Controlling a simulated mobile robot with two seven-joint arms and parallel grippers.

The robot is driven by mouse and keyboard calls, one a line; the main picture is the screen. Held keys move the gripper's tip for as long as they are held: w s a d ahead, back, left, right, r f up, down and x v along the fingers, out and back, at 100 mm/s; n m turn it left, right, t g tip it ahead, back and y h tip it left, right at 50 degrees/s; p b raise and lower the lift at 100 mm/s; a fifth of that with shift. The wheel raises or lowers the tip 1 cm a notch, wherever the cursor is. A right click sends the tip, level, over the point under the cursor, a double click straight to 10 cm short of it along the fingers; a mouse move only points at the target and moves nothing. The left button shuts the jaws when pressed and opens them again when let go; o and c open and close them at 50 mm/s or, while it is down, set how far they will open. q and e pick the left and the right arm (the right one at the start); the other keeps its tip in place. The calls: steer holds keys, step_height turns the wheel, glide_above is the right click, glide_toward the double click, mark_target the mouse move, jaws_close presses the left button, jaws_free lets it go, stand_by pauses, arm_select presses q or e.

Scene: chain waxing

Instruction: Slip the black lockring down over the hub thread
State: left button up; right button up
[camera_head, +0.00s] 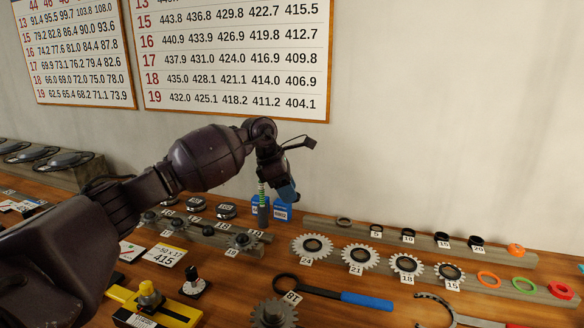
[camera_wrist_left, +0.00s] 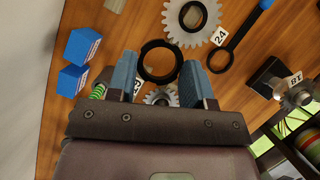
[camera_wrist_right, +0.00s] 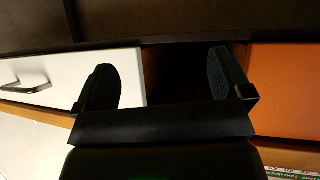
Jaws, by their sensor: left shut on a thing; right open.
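The black lockring (camera_wrist_left: 142,66) is a plain dark ring at the fingertips of my left gripper (camera_wrist_left: 160,84) in the left wrist view. The gripper is shut on it, and its open middle shows the wooden bench. In the head view my left gripper (camera_head: 286,188) hangs above the back of the bench; the lockring cannot be made out there. My right gripper (camera_wrist_right: 168,82) is open and empty, facing drawer fronts.
Blue boxes (camera_head: 281,213) stand behind my left gripper. Numbered sprockets (camera_head: 313,246) lie on a rail to the right. A blue-handled tool (camera_head: 366,300) lies in front of them. A yellow fixture (camera_head: 150,298) is at front left. A small gear (camera_wrist_left: 160,98) shows below the lockring.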

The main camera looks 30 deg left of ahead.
arm_select(q)
steer(key=s+d+f+m+p, duration=0.1)
steer(key=s+d+f+p, duration=0.25)
steer(key=s, duration=0.65)
step_height(320, 180, up, 5)
steer(key=m+g+h+p, duration=0.1)
steer(key=m+g+p, duration=0.1)
steer(key=m+p, duration=0.3)
glide_above(273, 308)
steer(key=shift+s+a+r, duration=0.1)
steer(key=shift+s+a, duration=0.05)
steer(key=shift+a, duration=0.2)
steer(key=shift+n, duration=0.3)
steer(key=shift+a+f+b, duration=0.1)
steer(key=shift+f+b, duration=0.65)
steer(key=shift+f, duration=1.35)
arm_select(e)
steer(key=shift+s+d+r, duration=0.1)
steer(key=shift+s+r, duration=0.1)
steer(key=shift+r, duration=0.55)
steer(key=shift+s+d+r, duration=0.1)
steer(key=shift+s+r, duration=0.15)
steer(key=shift+r, duration=0.55)
steer(key=shift+s+r, duration=0.2)
steer(key=shift+r, duration=0.55)
